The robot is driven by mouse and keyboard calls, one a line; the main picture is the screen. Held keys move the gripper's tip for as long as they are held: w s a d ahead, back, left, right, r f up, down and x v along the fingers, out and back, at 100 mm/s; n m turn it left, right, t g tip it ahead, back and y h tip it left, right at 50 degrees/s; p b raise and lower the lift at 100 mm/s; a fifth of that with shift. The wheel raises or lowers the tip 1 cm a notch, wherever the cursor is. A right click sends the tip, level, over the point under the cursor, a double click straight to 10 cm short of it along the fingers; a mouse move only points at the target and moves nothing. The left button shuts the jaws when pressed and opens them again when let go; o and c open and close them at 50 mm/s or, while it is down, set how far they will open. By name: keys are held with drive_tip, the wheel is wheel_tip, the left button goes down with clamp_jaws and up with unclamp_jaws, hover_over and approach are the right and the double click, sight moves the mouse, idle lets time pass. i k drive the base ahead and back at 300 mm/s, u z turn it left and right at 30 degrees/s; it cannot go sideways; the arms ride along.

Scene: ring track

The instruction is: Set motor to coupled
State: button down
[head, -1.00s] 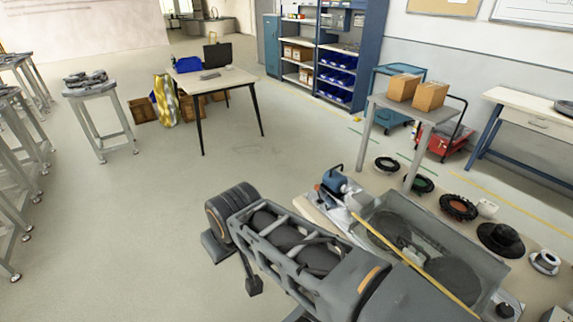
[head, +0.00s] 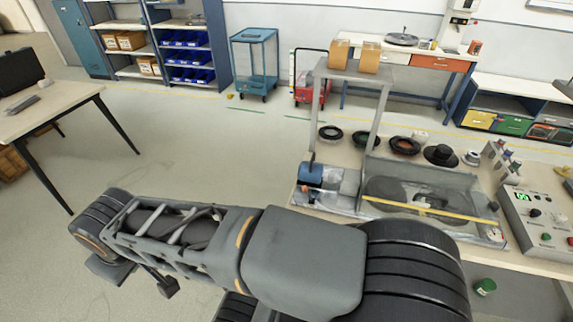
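A blue motor (head: 312,174) sits at the left end of the bench, beside a clear-walled tray (head: 455,190) with a dark, round-edged inside and a yellow bar across its front. Whether the motor touches or is joined to the tray's mechanism is too small to tell. A control panel (head: 536,216) with a green display, knobs and buttons stands at the bench's right. My arm reaches across the front to the lower left, well apart from the motor. Small dark parts below its far end may be my gripper (head: 137,277); its fingers cannot be made out clearly.
Several dark rings and discs lie behind the tray, one of them a black ring (head: 331,133). A desk (head: 50,105) stands at left. Floor between desk and bench is clear.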

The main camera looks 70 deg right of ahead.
sight(310, 174)
drive_tip(key=z, duration=0.8)
drive_tip(key=i, duration=1.05)
drive_tip(key=z, duration=0.95)
